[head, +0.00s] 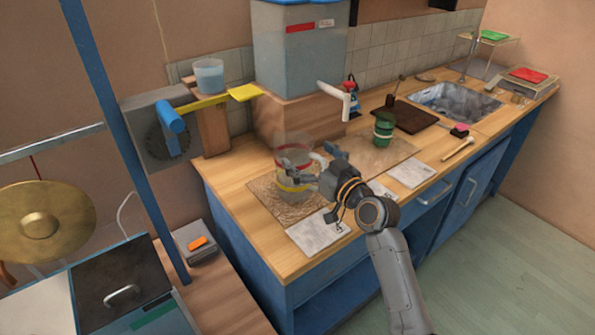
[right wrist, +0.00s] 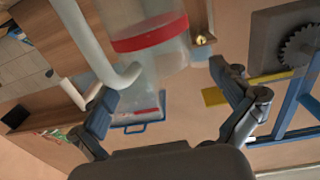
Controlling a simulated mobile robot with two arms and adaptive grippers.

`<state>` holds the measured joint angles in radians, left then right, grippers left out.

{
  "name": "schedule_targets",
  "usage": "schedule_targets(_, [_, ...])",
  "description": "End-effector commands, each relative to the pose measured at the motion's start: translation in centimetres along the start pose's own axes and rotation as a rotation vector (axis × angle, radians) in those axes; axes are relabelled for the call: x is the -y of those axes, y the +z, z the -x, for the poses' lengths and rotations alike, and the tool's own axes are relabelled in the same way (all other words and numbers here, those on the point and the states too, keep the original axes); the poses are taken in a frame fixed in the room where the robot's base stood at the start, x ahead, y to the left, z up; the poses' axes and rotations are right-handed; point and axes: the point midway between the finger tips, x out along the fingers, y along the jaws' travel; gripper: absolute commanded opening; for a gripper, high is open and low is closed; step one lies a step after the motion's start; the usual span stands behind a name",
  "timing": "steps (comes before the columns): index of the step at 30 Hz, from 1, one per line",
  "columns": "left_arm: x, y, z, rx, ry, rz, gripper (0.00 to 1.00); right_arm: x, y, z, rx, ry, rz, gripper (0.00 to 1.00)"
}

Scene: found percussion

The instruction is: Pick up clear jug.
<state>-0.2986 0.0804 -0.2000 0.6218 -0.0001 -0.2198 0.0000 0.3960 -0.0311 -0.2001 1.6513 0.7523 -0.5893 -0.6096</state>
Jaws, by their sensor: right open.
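The clear jug (head: 291,154), with a red band and a yellow band, stands upright on a brown mat (head: 262,192) on the wooden counter. In the right wrist view the jug (right wrist: 152,38) shows its red band and pale curved handle (right wrist: 118,76). My right gripper (head: 311,164) is open at the jug's right side, by the handle. In the right wrist view its fingers (right wrist: 163,84) are spread, with the jug and handle showing between and beyond them; I cannot tell whether they touch it. My left gripper is not in view.
A large tank (head: 300,60) on a wooden block (head: 290,118) with a white spout (head: 335,92) stands behind the jug. A green container (head: 383,130) stands to the right on another mat. White sheets (head: 318,233) lie at the counter's front edge. A sink (head: 455,103) is farther right.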

Motion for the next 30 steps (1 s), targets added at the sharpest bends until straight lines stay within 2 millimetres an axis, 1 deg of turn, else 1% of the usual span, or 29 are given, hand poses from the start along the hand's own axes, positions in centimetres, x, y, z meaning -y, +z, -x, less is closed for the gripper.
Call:
schedule_targets(4, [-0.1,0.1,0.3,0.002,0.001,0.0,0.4,0.0,-0.1,-1.0,-0.001,-0.001,-0.003,1.0])
schedule_targets(9, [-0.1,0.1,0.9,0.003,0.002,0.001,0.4,-0.2,0.0,-3.3,0.0,-0.002,-0.005,1.0])
schedule_targets(13, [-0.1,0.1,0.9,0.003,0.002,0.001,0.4,-0.2,0.1,-4.6,0.001,-0.001,-0.003,1.0])
schedule_targets(17, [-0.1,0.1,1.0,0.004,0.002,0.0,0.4,-0.2,0.1,-5.2,0.0,-0.001,-0.002,1.0])
schedule_targets(23, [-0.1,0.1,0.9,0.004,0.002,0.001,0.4,-0.2,0.2,-5.3,0.0,0.0,-0.002,1.0])
schedule_targets(24, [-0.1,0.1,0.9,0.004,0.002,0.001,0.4,-0.2,0.2,-5.3,0.0,0.0,-0.002,0.98])
schedule_targets(26, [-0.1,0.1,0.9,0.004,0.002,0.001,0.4,-0.2,0.2,-5.2,0.001,0.0,-0.001,0.86])
schedule_targets(27, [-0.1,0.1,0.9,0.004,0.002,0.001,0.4,-0.2,0.2,-5.2,0.001,0.0,-0.001,0.78])
schedule_targets(29, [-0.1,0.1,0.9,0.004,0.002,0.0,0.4,-0.2,0.2,-5.2,0.001,0.0,-0.001,0.65])
schedule_targets(30, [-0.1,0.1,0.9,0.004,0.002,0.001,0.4,-0.2,0.2,-5.2,0.001,0.0,-0.001,0.57])
